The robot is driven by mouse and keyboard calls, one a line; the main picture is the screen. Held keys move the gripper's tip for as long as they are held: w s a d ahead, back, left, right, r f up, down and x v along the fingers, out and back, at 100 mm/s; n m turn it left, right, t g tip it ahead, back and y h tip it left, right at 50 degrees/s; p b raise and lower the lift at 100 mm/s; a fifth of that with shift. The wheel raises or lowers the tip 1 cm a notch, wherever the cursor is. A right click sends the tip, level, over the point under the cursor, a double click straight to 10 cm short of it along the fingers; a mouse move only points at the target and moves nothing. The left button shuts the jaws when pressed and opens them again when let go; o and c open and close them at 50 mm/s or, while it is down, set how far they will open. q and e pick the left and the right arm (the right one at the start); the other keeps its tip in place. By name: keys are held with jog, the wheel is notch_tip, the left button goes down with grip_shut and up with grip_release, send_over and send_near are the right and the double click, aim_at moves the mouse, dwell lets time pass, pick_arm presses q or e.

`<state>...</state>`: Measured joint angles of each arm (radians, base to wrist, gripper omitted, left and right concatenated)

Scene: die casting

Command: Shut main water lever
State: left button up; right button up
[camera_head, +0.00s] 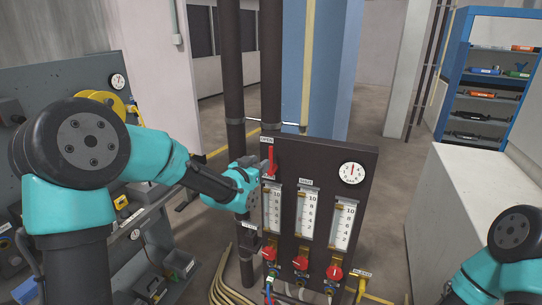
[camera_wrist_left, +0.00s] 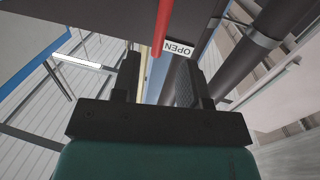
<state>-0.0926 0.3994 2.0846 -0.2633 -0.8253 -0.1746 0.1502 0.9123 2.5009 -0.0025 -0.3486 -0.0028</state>
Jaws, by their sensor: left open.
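The red lever (camera_head: 271,158) is at the top left of the dark gauge panel (camera_head: 325,153), pointing up beside an OPEN label (camera_head: 266,140). My left gripper (camera_head: 262,171) is at the panel's left edge, close to the lever; its fingers are hard to make out there. In the left wrist view my left gripper (camera_wrist_left: 158,75) is open, with a dark finger on each side. The red lever (camera_wrist_left: 160,35) appears between the finger directions, above the tips, with the OPEN label (camera_wrist_left: 177,48) to its right. I cannot tell whether the fingers touch the lever. My right gripper is not in view.
Several flow gauges (camera_head: 307,212) with red knobs (camera_head: 300,263) below and a round dial (camera_head: 352,173) are on the panel. Dark vertical pipes (camera_head: 271,65) stand behind it. A pale counter (camera_head: 480,200) is at the right. A grey workbench panel (camera_head: 60,85) is at the left.

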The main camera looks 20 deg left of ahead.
aim_at(270, 156)
pick_arm(q)
jog(key=x, duration=0.7)
jog(key=shift+w+d, duration=0.15)
jog(key=shift+w, duration=0.1)
grip_shut()
